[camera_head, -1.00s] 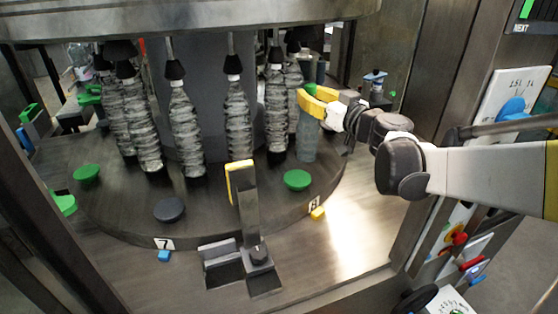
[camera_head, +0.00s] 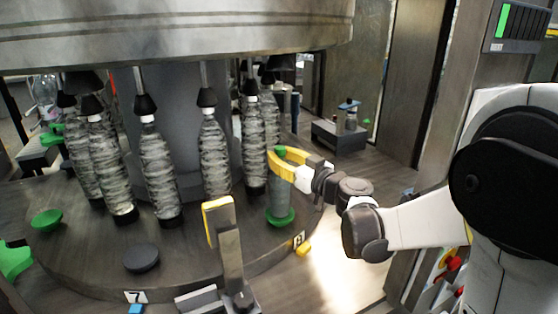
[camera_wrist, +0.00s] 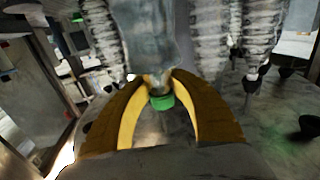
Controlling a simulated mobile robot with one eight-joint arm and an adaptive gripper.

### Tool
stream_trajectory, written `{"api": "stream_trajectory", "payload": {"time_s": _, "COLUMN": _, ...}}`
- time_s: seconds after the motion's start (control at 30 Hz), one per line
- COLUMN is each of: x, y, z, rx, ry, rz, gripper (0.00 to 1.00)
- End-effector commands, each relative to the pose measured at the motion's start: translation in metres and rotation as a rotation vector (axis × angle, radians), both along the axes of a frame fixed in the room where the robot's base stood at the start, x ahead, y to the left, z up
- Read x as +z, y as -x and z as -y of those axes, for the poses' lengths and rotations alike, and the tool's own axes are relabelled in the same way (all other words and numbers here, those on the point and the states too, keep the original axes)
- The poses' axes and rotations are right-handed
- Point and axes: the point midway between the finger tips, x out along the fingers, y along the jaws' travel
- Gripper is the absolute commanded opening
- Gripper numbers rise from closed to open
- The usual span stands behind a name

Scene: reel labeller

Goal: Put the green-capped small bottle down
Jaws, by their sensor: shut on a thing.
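The green-capped small bottle has a translucent grey-green body (camera_head: 279,198) and a green cap (camera_head: 281,152). My gripper (camera_head: 276,160) has its yellow fingers shut around the bottle's neck, just under the cap. The bottle is upright. Its base is at a green round pad (camera_head: 280,219) on the dark turntable, beside a number label; I cannot tell whether it rests on the pad or hangs just above it. In the wrist view, the green cap (camera_wrist: 161,102) shows between the two yellow fingers (camera_wrist: 158,80), and the bottle's body (camera_wrist: 148,40) extends away beyond them.
Several ribbed clear bottles (camera_head: 216,155) hang under black cones close to the left of the held bottle. A yellow-topped upright bracket (camera_head: 218,222) stands in front. Another green pad (camera_head: 47,220) and a dark pad (camera_head: 141,257) are empty. A yellow block (camera_head: 303,249) lies near the turntable edge.

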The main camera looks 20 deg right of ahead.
Motion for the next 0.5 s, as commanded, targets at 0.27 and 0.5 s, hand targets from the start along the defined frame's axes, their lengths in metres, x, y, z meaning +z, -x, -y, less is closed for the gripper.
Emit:
{"api": "stream_trajectory", "payload": {"time_s": 0.27, "x": -0.0016, "y": -0.0001, "z": 0.0, "rx": 0.0, "ry": -0.001, "rz": 0.001, "gripper": 0.0}}
{"api": "stream_trajectory", "payload": {"time_s": 0.5, "x": -0.0039, "y": -0.0001, "z": 0.0, "rx": 0.0, "ry": 0.0, "rz": 0.0, "gripper": 0.48}}
